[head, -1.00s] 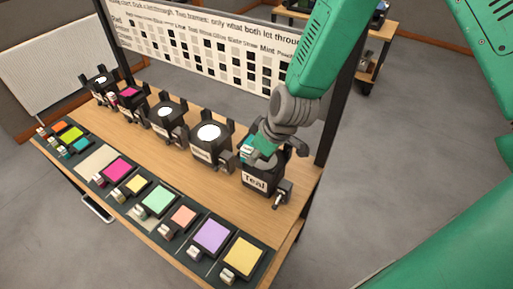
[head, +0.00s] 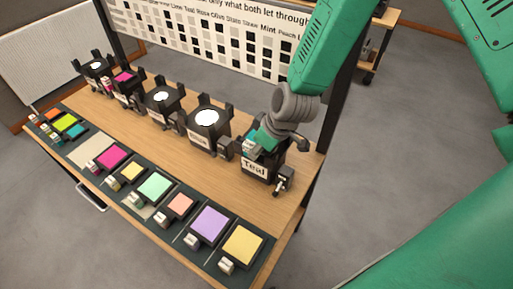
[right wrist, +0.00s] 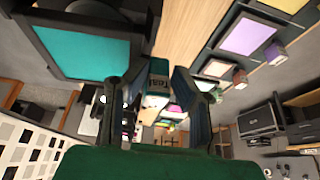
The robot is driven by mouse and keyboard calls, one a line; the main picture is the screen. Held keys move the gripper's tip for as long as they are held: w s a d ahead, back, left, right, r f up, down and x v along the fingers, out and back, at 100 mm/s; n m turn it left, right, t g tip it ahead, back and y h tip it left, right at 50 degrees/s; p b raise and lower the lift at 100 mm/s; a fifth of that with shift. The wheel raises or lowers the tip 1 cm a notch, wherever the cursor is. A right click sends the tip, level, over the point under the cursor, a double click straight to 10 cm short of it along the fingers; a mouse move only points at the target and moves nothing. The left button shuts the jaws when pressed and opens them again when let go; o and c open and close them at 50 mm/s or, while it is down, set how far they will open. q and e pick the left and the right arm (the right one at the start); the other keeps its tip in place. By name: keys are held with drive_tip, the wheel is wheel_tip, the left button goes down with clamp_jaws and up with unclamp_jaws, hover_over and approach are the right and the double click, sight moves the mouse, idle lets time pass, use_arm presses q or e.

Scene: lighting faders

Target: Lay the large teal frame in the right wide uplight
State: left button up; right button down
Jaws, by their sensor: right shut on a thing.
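The rightmost uplight (head: 254,169) is black and labelled "Teal". My right gripper (head: 262,141) is directly above its top. The large teal frame (right wrist: 88,52) fills the upper left of the right wrist view, flat, with black edging around it. Its small tab (right wrist: 157,88), marked "Teal", is between the fingers of my right gripper (right wrist: 165,90), which is shut on it. In the head view the gripper covers most of the frame, so I cannot tell whether it rests fully in the uplight. My left gripper is not in view.
Several other uplights stand in a row to the left, the nearest with a white top (head: 207,118). A dark mat (head: 190,222) along the front edge holds several coloured frames. A chart board (head: 200,40) stands behind. Bare wood (head: 230,188) lies between.

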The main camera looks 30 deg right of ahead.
drive_tip(key=shift+d, duration=0.55)
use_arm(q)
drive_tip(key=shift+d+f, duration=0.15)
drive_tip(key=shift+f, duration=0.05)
use_arm(e)
drive_tip(key=shift+a+f, duration=0.35)
drive_tip(key=shift+f, duration=0.2)
use_arm(q)
drive_tip(key=shift+b, duration=0.35)
use_arm(e)
drive_tip(key=shift+f, duration=0.1)
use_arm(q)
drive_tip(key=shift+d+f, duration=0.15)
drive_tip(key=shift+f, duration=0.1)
use_arm(e)
drive_tip(key=shift+d+f, duration=0.15)
drive_tip(key=shift+f, duration=0.15)
use_arm(q)
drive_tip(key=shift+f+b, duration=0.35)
drive_tip(key=shift+b, duration=0.15)
use_arm(e)
drive_tip(key=shift+w+f, duration=0.1)
drive_tip(key=shift+f, duration=0.4)
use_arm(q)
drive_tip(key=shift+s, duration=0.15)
use_arm(e)
drive_tip(key=shift+s+f, duration=0.2)
drive_tip(key=shift+s, duration=0.05)
